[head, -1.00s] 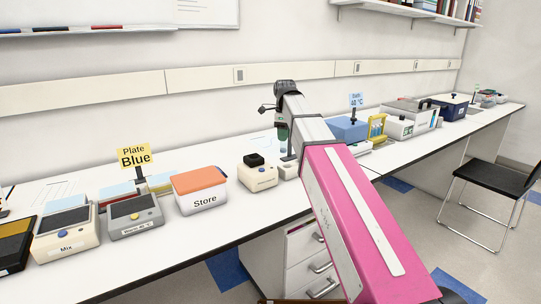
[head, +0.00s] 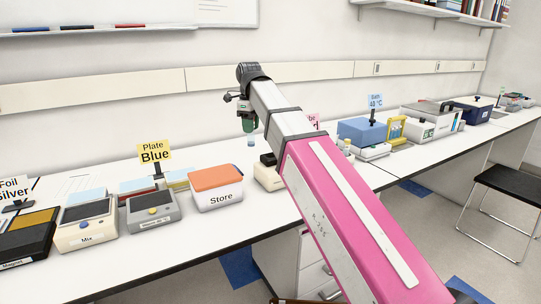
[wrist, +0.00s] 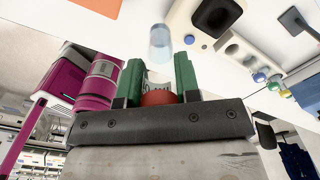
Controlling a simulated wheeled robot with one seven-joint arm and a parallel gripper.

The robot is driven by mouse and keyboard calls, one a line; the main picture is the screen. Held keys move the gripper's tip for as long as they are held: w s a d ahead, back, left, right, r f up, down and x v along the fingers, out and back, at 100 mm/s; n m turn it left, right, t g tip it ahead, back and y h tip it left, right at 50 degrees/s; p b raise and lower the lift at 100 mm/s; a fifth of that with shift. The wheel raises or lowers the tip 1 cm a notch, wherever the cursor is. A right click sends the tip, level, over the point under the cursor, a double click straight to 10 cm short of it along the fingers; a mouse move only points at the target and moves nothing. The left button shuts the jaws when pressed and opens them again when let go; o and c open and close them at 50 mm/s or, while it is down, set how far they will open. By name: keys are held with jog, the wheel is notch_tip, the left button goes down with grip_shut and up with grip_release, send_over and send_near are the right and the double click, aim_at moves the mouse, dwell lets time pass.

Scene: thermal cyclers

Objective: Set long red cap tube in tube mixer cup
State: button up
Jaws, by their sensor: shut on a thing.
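My gripper (wrist: 157,80) is shut on the long red cap tube, with one green finger on each side. The red cap (wrist: 157,98) sits between the fingers, and the clear, bluish tube body (wrist: 160,45) sticks out beyond them. In the head view my gripper (head: 248,122) is above the bench, and the tube's lower end (head: 251,141) hangs below it, clear of the surface. The tube mixer is a cream box (wrist: 190,30) with a black cup top (wrist: 216,14), right of the tube in the wrist view. In the head view the mixer (head: 266,180) is partly hidden behind my arm.
A grey-white holed block (wrist: 235,50) and several coloured caps (wrist: 260,77) lie beside the mixer. The Store box (head: 217,196) with an orange lid stands left of it. Bare bench (head: 190,150) shows behind. A blue bath (head: 362,131) is to the right.

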jog(key=shift+w+d+f, duration=1)
jog(key=shift+w+f, duration=0.4)
jog(key=shift+f, duration=0.3)
jog(key=shift+w+d+f, duration=1.05)
jog(key=shift+w+f, duration=0.35)
jog(key=shift+f, duration=0.3)
jog(key=shift+w+d+f, duration=1)
jog(key=shift+w+f, duration=0.4)
jog(key=shift+f, duration=0.3)
jog(key=shift+f, duration=0.15)
jog(key=o, duration=0.9)
notch_tip(320, 180, up, 12)
